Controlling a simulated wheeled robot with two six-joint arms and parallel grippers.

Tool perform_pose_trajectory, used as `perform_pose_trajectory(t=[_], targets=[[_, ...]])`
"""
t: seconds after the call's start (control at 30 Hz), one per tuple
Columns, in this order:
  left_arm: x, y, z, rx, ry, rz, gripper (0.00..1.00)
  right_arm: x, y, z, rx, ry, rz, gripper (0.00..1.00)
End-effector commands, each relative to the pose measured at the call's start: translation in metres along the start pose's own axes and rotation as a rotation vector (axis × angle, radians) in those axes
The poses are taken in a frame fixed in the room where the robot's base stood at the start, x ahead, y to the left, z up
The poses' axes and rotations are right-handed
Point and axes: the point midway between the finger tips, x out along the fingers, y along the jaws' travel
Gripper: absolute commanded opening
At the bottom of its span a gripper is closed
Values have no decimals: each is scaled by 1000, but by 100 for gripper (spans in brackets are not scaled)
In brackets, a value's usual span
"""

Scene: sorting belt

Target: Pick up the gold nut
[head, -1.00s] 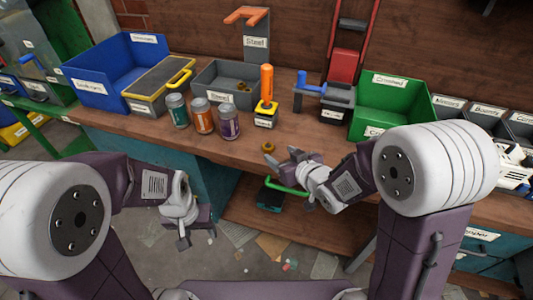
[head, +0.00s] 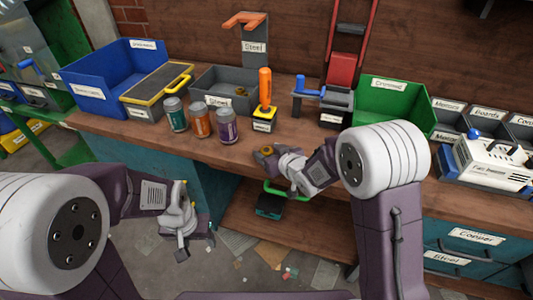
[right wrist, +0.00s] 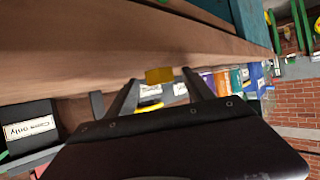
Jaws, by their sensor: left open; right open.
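The gold nut (head: 267,149) is a small gold piece at the front edge of the wooden workbench. It also shows in the right wrist view (right wrist: 159,75), just beyond and between the fingertips. My right gripper (head: 264,157) is open and at the nut, partly covering it in the head view. Whether a finger touches the nut cannot be told. My left gripper (head: 196,243) is open and empty, low in front of the bench over the floor.
A blue bin (head: 97,92), grey bin (head: 207,88) and green bin (head: 405,96) line the back. The front strip is mostly clear.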

Motion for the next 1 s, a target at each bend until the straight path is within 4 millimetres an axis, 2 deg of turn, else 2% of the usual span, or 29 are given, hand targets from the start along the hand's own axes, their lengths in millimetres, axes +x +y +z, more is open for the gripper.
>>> perform_pose_trajectory(t=[0.13, 0.17, 0.3, 0.37, 0.77, 0.87, 1.0], targets=[[0, 0, 0, 0, 0, 0, 56, 0, 0, 0, 0, 0, 0, 61], [0, 0, 0, 0, 0, 0, 56, 0, 0, 0, 0, 0, 0, 55], [0, 0, 0, 0, 0, 0, 56, 0, 0, 0, 0, 0, 0, 16], [0, 0, 0, 0, 0, 0, 56, 0, 0, 0, 0, 0, 0, 0], [-2, 0, 0, 0, 0, 0, 56, -2, 0, -4, 0, 2, 0, 0], [-6, 0, -1, 0, 0, 0, 56, -6, 0, -13, 1, 5, 0, 0], [-17, 0, -2, 0, 0, 0, 56, -17, 0, -36, -1, 6, 0, 0]])
